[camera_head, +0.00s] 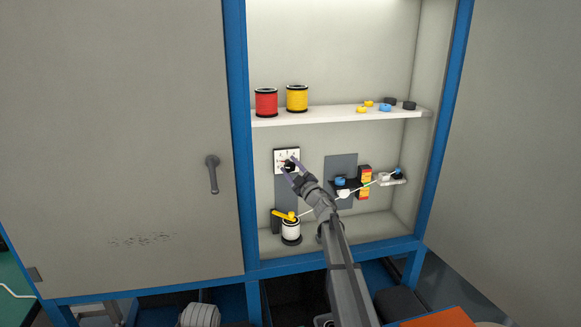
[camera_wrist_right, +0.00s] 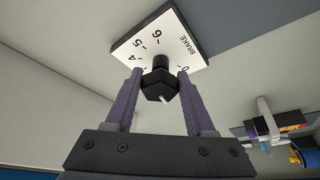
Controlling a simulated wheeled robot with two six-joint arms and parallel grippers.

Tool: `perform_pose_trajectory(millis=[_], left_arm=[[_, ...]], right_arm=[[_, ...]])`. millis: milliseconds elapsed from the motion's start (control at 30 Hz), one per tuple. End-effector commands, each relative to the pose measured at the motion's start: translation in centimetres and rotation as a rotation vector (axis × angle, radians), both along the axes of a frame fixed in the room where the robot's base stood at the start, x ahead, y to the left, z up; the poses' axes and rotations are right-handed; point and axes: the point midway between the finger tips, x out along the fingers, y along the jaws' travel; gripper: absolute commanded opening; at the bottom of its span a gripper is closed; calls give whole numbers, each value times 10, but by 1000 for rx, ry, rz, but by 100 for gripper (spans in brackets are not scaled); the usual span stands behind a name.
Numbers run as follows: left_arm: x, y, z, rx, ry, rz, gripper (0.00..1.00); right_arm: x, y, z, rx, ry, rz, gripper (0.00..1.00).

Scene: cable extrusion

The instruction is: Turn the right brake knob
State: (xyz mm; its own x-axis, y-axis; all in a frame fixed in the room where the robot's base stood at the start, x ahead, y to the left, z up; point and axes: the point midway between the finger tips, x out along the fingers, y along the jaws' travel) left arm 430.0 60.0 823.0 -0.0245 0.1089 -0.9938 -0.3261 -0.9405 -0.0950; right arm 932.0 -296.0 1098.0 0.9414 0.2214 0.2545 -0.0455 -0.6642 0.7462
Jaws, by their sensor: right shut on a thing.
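The black brake knob (camera_wrist_right: 160,88) sits in front of a white square dial plate (camera_wrist_right: 152,38), which carries numbers and the word BRAKE. In the head view the dial plate (camera_head: 280,154) is on the cabinet's back wall, with the knob (camera_head: 289,167) partly covered by my gripper. My right gripper (camera_wrist_right: 159,77) has a purple finger on each side of the knob and is shut on it. A small white mark shows on the knob's front. The right gripper (camera_head: 290,168) also shows in the head view. My left gripper is not in view.
A shelf (camera_head: 340,115) above holds a red spool (camera_head: 266,102), a yellow spool (camera_head: 297,98) and several small rings. Below the dial stands a white spool (camera_head: 291,231) under a yellow arm. A white cable runs right past an orange-and-black box (camera_head: 365,176). A closed door (camera_head: 120,150) stands left.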

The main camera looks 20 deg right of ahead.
Motion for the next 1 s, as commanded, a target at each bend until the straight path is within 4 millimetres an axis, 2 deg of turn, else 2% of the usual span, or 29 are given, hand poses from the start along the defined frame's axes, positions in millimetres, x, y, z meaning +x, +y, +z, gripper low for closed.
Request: perform_pose_trajectory(millis=[567,600,800,1000], left_arm=[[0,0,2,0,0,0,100],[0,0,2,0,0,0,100],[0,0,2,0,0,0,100],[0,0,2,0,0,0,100]], right_arm=[[0,0,0,-30,1,2,0],[0,0,0,-30,2,1,58],[0,0,0,-30,2,1,80],[0,0,0,-30,2,1,81]])
